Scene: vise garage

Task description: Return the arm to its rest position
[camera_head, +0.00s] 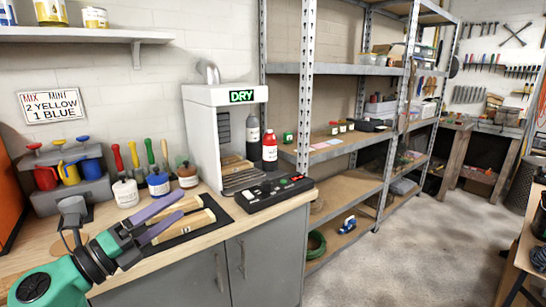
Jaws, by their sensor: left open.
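My left arm comes in from the lower left over the wooden workbench top (287,204). My left gripper (182,204) has two purple fingers that point right and stand apart, with nothing seen held between them. Its fingers are over or near a dark mat (223,217) with pale wooden pieces (199,219) on it; I cannot tell whether they touch. The right gripper does not show.
A white drying cabinet (210,135) with a "DRY" sign stands behind the mat. A black control box (274,192) lies at the bench edge. Several paint jars (158,184) and a rack of coloured jugs (72,190) stand behind the gripper. The floor (440,245) is clear.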

